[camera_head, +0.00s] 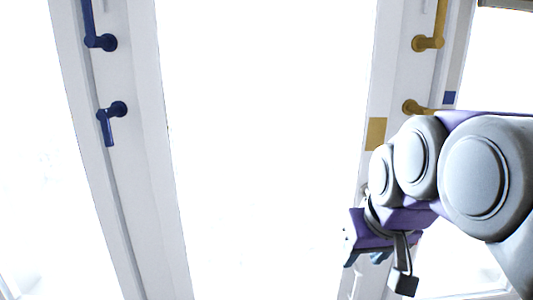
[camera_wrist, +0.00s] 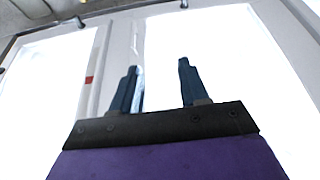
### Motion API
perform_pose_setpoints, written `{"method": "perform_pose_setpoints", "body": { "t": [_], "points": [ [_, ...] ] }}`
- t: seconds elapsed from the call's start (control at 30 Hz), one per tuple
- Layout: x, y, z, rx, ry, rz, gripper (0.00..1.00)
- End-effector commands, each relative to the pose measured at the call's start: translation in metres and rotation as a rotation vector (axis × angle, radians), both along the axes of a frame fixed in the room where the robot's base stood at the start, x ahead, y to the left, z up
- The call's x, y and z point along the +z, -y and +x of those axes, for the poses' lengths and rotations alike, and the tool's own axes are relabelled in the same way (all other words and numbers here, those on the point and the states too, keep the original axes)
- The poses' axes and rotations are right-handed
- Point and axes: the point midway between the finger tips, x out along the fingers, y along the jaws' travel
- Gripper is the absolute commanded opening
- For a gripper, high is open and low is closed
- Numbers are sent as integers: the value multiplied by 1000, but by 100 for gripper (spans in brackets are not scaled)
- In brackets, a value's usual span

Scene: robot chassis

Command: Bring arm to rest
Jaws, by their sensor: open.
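My arm enters the head view from the right edge, folded, with its grey joints in front of the right door frame. My gripper (camera_head: 376,258) is at the lower right of that view, partly hidden by the wrist. In the wrist view my gripper (camera_wrist: 157,85) shows two dark blue fingers standing apart, open, with nothing between them. A white door frame post lies behind the left finger in that view, and a bright pane lies behind the right one.
A white post on the left has a blue handle (camera_head: 101,42) and a blue lever (camera_head: 112,112). The right post has a yellow handle (camera_head: 430,43) and a yellow lever (camera_head: 413,107), the latter close to my arm. A bright opening or pane (camera_head: 265,150) lies between the posts.

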Motion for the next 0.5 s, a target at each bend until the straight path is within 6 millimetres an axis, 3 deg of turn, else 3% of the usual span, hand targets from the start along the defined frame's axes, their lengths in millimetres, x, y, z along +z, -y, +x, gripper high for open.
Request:
{"method": "perform_pose_setpoints", "body": {
  "t": [0.03, 0.2, 0.4, 0.5],
  "points": [
    [-37, -4, -15, 2, -50, -2, 44],
    [-129, -15, -65, -3, -204, -4, 44],
    [-230, -20, -135, -25, -387, -8, 44],
    [-269, -21, -168, -40, -462, -9, 44]
  ]
}}
